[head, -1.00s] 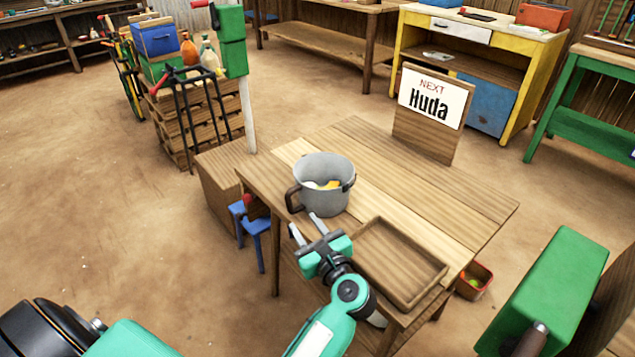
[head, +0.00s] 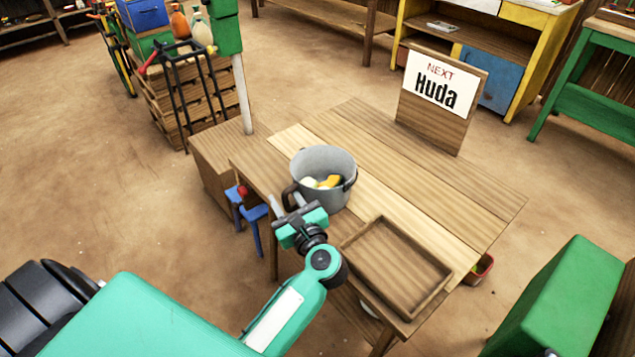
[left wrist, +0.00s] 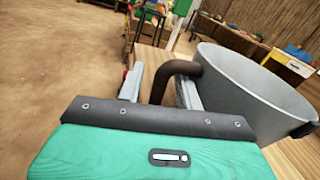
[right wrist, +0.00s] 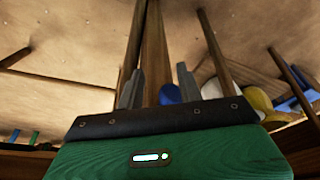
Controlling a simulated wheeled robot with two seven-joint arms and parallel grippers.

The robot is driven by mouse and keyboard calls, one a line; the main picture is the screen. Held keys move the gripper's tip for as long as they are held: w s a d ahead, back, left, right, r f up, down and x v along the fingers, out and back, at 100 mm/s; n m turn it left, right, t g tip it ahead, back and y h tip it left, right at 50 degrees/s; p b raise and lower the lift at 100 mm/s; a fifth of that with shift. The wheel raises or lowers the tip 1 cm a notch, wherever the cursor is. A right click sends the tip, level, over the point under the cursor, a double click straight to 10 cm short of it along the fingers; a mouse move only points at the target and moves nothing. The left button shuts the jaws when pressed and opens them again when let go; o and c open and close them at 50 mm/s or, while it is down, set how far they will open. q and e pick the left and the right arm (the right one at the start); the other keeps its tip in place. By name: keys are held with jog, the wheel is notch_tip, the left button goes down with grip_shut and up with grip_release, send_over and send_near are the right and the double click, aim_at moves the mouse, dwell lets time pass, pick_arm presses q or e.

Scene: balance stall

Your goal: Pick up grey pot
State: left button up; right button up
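The grey pot (head: 325,172) stands upright on the wooden table, with yellow and whitish things inside. It has a dark handle (left wrist: 168,80) on the side facing my left gripper. My left gripper (head: 290,204) is at that handle. In the left wrist view its fingers (left wrist: 160,88) are apart, with the handle between them; the right finger lies between the handle and the pot wall. My right gripper (right wrist: 158,88) is open and empty in the right wrist view, low among wooden legs; its fingers do not show in the head view.
An empty wooden tray (head: 352,246) lies on the table (head: 450,205) right of my left gripper. A sign reading "NEXT Huda" (head: 440,85) stands at the table's back. A blue stool-like object (head: 252,215) is by the left edge. The table's right part is clear.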

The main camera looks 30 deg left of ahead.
pick_arm(q)
grip_shut()
